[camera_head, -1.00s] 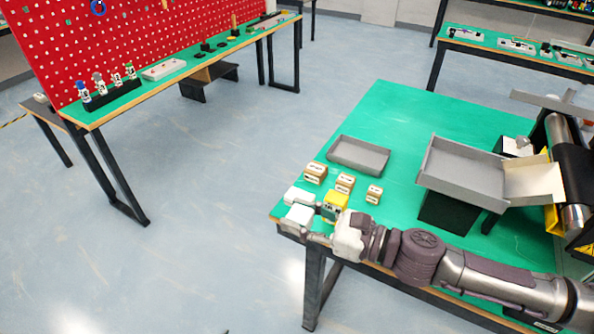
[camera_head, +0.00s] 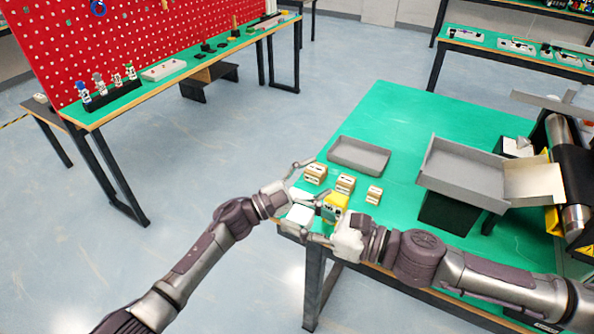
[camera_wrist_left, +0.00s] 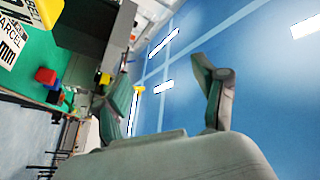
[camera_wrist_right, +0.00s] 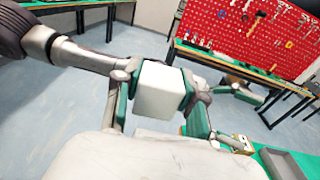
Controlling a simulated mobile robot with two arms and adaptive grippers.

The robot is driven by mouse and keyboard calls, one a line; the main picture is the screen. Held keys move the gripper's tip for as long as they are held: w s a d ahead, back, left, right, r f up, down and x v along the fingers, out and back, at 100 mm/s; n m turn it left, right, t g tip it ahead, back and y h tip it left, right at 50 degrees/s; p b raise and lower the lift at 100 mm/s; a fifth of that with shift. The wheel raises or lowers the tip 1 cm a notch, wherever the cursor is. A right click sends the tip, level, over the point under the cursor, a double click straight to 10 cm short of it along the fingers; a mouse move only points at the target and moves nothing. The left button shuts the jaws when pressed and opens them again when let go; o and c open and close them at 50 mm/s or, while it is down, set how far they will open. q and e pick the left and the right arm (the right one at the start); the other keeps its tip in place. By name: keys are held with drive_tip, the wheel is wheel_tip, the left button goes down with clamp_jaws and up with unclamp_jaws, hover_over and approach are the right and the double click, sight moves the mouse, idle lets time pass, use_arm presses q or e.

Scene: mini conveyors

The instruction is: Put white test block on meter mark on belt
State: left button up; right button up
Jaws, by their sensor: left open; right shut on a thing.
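A white test block (camera_head: 299,214) is at the near left corner of the green table. My right gripper (camera_head: 317,224) is shut on it, and the right wrist view shows the white block (camera_wrist_right: 160,91) between the two finger pads. My left gripper (camera_head: 309,178) is open at the table's left edge, beside a small labelled tan block (camera_head: 315,173), with no visible grasp on it. Part of a labelled block (camera_wrist_left: 12,42) also shows in the left wrist view. The meter mark cannot be made out. A conveyor with a roller (camera_head: 563,160) stands at the right edge, partly cut off.
More tan blocks (camera_head: 345,183) and a yellow block (camera_head: 335,202) stand close to the grippers. A grey tray (camera_head: 359,154) lies behind them. A raised grey chute tray (camera_head: 462,168) stands before the conveyor. The back of the green table (camera_head: 405,108) is clear.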

use_arm(q)
drive_tip(key=s+d+r+m+g+y, duration=0.3)
drive_tip(key=s+r+m+g, duration=0.4)
drive_tip(key=s+r+m, duration=0.15)
drive_tip(key=s+d+r+m+g+y, duration=0.3)
drive_tip(key=s+d+r+m+g, duration=0.1)
drive_tip(key=s+r+m+g, duration=0.4)
drive_tip(key=m+t+y, duration=0.3)
drive_tip(key=t+y, duration=0.6)
drive_tip(key=y, duration=0.3)
approach(301, 215)
drive_tip(key=f, duration=0.3)
drive_tip(key=w+f, duration=0.1)
drive_tip(key=f, duration=0.3)
drive_tip(key=d+f, duration=0.1)
drive_tip(key=f, duration=0.2)
drive_tip(key=shift+w+f, duration=0.2)
drive_tip(key=shift+w, duration=0.2)
